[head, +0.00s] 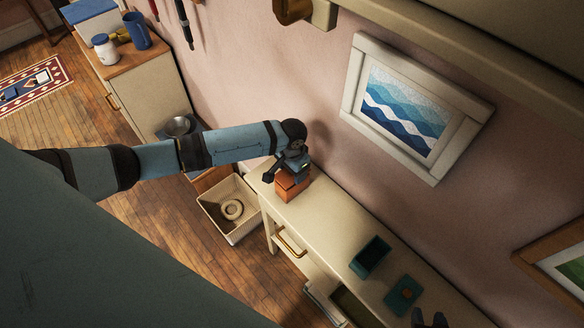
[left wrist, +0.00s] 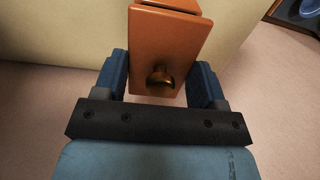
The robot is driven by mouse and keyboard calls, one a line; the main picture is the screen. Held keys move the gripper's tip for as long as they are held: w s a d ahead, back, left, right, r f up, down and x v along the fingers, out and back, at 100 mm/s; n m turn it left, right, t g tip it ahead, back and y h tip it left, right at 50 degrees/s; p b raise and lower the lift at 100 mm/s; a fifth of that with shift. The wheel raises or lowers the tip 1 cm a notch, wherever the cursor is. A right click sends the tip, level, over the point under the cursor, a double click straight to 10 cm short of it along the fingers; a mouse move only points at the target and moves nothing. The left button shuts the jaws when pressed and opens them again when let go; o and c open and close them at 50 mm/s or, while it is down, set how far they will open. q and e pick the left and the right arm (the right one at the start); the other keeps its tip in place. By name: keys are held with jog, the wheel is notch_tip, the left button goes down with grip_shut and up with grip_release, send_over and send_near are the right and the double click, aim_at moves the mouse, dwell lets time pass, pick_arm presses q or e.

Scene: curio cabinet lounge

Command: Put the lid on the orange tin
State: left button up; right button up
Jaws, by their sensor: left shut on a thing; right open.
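The orange tin (head: 290,187) stands at the near left end of the cream console table. My left gripper (head: 291,172) is directly above it and hides its top. I cannot tell whether the lid is seated.
An open teal box (head: 370,256) and a teal lid (head: 403,295) lie on the console table (head: 325,222). A cream basket (head: 229,231) with a coiled ring stands on the floor to its left. A framed wave picture (head: 405,108) hangs on the wall behind.

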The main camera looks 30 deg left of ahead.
pick_arm(q)
jog(key=shift+f, duration=0.25)
dwell(0.3)
jog(key=shift+f, duration=0.5)
jog(key=o, duration=1.3)
jog(key=shift+o, duration=0.2)
jog(key=shift+r, duration=0.3)
notch_tip(320, 180, up, 13)
jog(key=b, duration=0.2)
